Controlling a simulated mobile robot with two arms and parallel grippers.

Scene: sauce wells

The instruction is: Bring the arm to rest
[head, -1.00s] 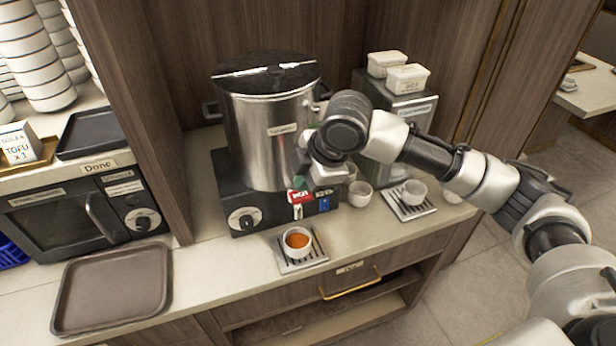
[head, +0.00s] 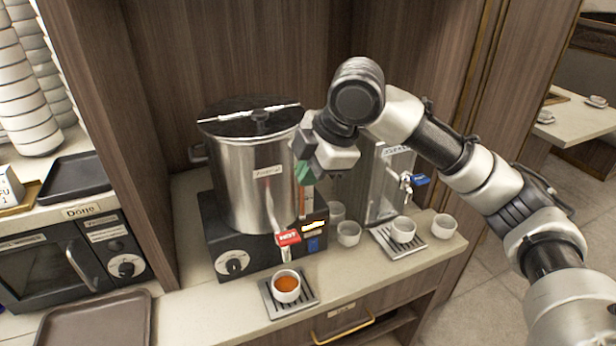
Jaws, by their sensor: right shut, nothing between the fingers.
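My right arm (head: 487,182) reaches in from the lower right of the head view. Its gripper (head: 304,172) is raised in front of the right side of the steel pot (head: 248,190), above the red HOT tap (head: 288,238). The fingers are small and dark green, and they are shut with nothing held. I cannot tell from this view how far they are from the pot wall. My left gripper is not in view.
A cup of orange-brown liquid (head: 286,286) stands on a drip tray (head: 307,304) below the tap. A white cup (head: 403,230) stands on another tray (head: 433,251) under the blue-handled dispenser (head: 386,185). More cups stand nearby. A brown tray (head: 95,335) lies front left.

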